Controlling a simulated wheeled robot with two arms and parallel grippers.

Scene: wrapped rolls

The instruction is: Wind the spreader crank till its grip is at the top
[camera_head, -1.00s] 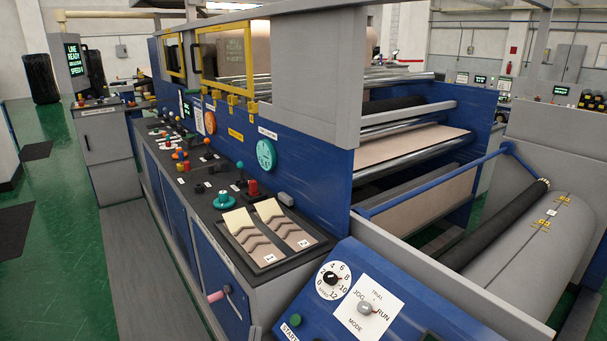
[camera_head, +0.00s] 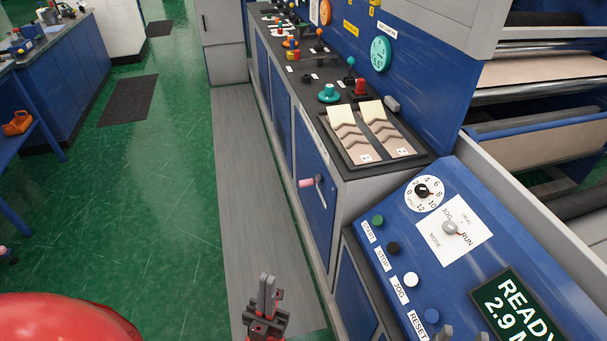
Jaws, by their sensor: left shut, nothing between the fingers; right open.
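The crank (camera_head: 319,181) is on the blue front panel of the near cabinet, with a pink grip (camera_head: 306,183) sticking out to the left. A thin arm seems to run down from beside the grip; which end is the hub is too small to tell. My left gripper (camera_head: 266,288) is shut and empty at the bottom centre, pointing up, below the crank in the picture and apart from it. My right gripper (camera_head: 465,334) shows only its spread fingertips at the bottom edge, in front of the control panel; it is open.
The blue control panel (camera_head: 470,235) with dials, buttons and a READY display stands at the right. A tray of samples (camera_head: 370,163) lies on the cabinet top. A grey walkway (camera_head: 240,180) and green floor are clear to the left. A blue bench (camera_head: 60,80) stands far left.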

